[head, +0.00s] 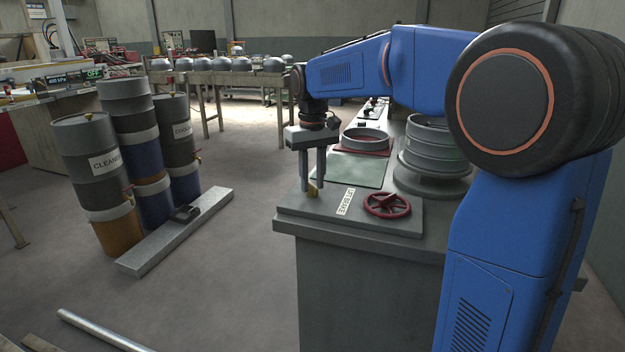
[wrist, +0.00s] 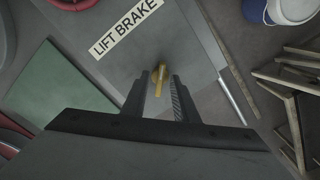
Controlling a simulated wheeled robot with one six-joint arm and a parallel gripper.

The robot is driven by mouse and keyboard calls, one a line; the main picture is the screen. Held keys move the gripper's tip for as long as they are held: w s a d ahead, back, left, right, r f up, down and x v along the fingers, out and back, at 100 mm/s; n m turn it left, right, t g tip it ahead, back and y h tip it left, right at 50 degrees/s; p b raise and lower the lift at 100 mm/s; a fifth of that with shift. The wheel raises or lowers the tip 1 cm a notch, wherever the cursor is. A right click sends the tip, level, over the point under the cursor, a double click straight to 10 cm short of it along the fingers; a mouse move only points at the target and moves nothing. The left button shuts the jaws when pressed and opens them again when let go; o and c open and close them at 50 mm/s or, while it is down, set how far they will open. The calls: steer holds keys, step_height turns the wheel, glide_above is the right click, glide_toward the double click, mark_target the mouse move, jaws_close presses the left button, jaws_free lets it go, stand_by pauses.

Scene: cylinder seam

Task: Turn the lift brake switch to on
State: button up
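The lift brake switch is a small brass-yellow lever (head: 313,189) on the grey top of the cabinet (head: 300,205), near its left edge. In the wrist view the lever (wrist: 157,82) points at a slight slant toward my gripper's palm. A white label reading LIFT BRAKE (head: 346,201) lies beside it and also shows in the wrist view (wrist: 125,28). My gripper (head: 312,182) points down over the switch. In the wrist view its two fingers (wrist: 162,84) are apart, one on each side of the lever, with gaps visible. No on or off marks are readable.
A red handwheel (head: 387,204) sits right of the label. Behind are a green mat (head: 360,170), a red-based ring (head: 365,139) and stacked grey rings (head: 432,150).

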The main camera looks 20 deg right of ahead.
steer(key=shift+c, duration=0.4)
jaws_close()
steer(key=n, duration=1.2)
steer(key=shift+n, duration=0.3)
steer(key=n, duration=0.5)
steer(key=shift+n, duration=0.3)
